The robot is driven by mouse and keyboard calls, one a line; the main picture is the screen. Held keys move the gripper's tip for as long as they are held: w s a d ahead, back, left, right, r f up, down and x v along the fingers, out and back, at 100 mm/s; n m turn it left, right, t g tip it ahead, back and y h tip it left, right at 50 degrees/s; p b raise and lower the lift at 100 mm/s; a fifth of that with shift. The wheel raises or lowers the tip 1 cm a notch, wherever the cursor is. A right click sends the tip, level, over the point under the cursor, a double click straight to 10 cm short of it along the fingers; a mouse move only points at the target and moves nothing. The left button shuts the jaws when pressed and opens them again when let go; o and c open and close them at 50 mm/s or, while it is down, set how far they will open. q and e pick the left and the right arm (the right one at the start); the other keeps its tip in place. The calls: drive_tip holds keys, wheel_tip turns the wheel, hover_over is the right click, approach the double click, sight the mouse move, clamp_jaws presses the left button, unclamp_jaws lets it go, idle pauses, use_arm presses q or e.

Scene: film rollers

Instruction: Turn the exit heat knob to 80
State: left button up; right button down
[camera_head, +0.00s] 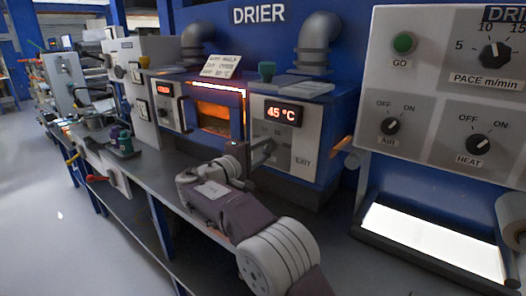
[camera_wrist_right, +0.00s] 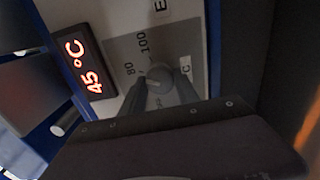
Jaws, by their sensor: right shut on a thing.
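The exit heat panel (camera_head: 300,145) is a pale plate on the drier in the head view, with a red display (camera_head: 280,112) reading 45 °C and the word EXIT. My right gripper (camera_head: 268,150) reaches this panel and hides its knob there. In the right wrist view the display (camera_wrist_right: 84,68) also reads 45 °C, and the marks 80 and 100 show on the panel (camera_wrist_right: 125,48). The grey exit heat knob (camera_wrist_right: 160,76) sits between the dark fingers of my right gripper, which is shut on it. The knob's pointer direction is hard to tell. My left gripper is not in view.
A glowing oven window (camera_head: 214,117) is left of the panel. A control board (camera_head: 440,95) with a green GO button, PACE, AIR and HEAT knobs stands at the right, above a lit white plate (camera_head: 430,240).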

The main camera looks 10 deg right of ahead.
drive_tip(key=c, duration=0.9)
unclamp_jaws()
drive_tip(key=v, duration=0.9)
drive_tip(key=shift+p, duration=0.4)
